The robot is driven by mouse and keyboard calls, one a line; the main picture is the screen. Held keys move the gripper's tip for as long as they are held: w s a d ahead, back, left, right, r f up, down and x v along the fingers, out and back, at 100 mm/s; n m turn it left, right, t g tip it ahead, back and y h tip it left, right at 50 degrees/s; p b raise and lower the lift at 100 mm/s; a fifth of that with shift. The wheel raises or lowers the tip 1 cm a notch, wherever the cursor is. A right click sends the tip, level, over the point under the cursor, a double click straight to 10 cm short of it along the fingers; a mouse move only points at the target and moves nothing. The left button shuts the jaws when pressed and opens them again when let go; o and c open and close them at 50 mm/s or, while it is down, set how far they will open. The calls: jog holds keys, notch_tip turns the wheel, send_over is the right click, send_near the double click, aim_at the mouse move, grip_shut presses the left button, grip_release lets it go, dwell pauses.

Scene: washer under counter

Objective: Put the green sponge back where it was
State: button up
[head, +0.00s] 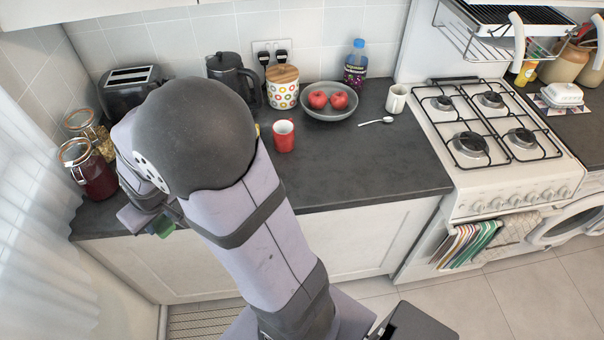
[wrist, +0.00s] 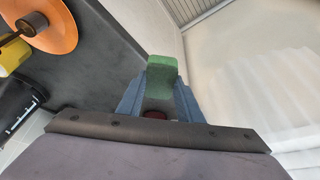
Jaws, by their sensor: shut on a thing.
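The green sponge (wrist: 162,68) sticks out from between the blue-grey fingers of my gripper (wrist: 160,88) in the wrist view. My gripper is shut on it. In the head view the sponge (head: 163,228) shows as a small green patch at the left front edge of the dark counter, beside my gripper (head: 150,222). My arm hides much of the counter around it. I cannot tell whether the sponge touches the counter.
Glass jars (head: 88,177) stand left of my gripper, near a toaster (head: 133,88). A red mug (head: 284,135), a fruit bowl (head: 331,112) and a spoon (head: 376,121) lie beyond my arm. The counter's right front (head: 370,175) is clear. An orange round thing (wrist: 58,28) shows in the wrist view.

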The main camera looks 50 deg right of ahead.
jog(key=shift+n+y, duration=0.3)
jog(key=shift+n, duration=0.4)
